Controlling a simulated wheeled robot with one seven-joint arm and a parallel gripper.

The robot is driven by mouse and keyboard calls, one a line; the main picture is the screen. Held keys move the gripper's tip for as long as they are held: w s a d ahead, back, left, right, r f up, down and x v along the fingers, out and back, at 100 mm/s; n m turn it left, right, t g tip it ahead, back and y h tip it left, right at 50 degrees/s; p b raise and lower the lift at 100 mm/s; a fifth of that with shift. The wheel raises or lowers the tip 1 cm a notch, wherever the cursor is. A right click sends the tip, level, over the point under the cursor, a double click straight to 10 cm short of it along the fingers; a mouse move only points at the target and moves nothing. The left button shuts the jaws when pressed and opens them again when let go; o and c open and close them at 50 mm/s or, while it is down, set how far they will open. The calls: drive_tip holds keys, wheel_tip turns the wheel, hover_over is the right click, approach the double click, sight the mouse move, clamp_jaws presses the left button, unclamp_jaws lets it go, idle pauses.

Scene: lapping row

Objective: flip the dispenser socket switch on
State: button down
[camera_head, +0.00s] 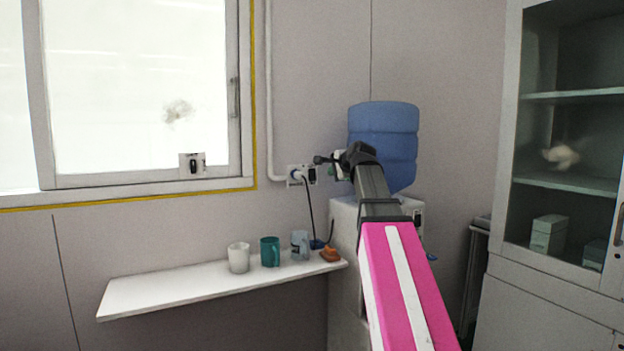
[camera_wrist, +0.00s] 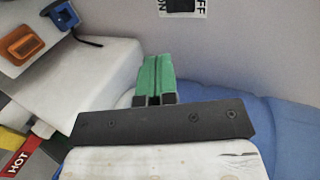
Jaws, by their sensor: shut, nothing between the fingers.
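I cannot tell the switch's position. In the wrist view, a label reading ON and OFF (camera_wrist: 183,8) is cut off by the top edge, beyond the fingertips. My gripper (camera_wrist: 155,82) has green fingers that are shut together and empty. In the head view, it is partly hidden by my arm, just right of the socket. The dispenser (camera_head: 343,225) carries a blue bottle (camera_head: 384,130).
Another switch plate (camera_head: 192,165) is on the window frame, and one (camera_head: 417,215) is on the dispenser's right side. A white shelf (camera_head: 165,295) holds a white mug (camera_head: 238,258), a teal mug (camera_head: 270,252), a grey mug (camera_head: 299,245) and an orange item (camera_head: 330,254). A cabinet (camera_head: 550,300) stands right.

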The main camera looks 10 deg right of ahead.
sight(313, 176)
idle(0.3)
drive_tip(key=x, duration=1.2)
drive_tip(key=shift+w+a+r, duration=0.1)
drive_tip(key=shift+w+r, duration=0.25)
drive_tip(key=shift+w+a+f, duration=0.1)
drive_tip(key=shift+w+a, duration=0.15)
drive_tip(key=shift+w, duration=0.4)
drive_tip(key=shift+w+f, duration=0.1)
drive_tip(key=shift+w, duration=0.15)
drive_tip(key=shift+r, duration=0.85)
